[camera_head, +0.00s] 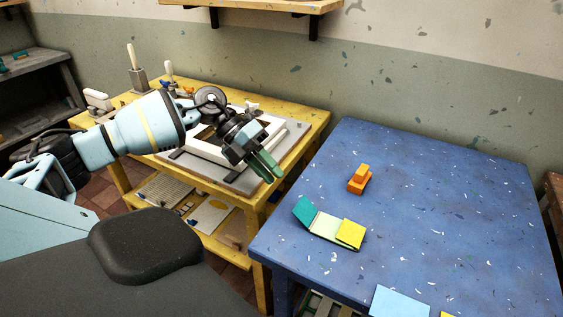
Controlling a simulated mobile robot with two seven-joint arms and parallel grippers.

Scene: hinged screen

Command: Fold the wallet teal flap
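The wallet lies on the blue table, near its left front edge. It has a teal flap (305,210) at the left, tilted up from the table, a pale green middle panel (326,226), and a yellow flap (350,234) at the right, which looks raised or folded partly over the middle. My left gripper (273,179) is up and to the left of the teal flap, apart from it, with its green fingers pointing down and right. The fingers are close together and hold nothing that I can see; whether a gap is between them is unclear. My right gripper is out of view.
An orange block-like object (359,179) stands on the blue table (450,200) behind the wallet. A light blue sheet (399,302) lies at the front edge. A yellow workbench (318,122) with a frame and tools stands at the left. The table's right side is clear.

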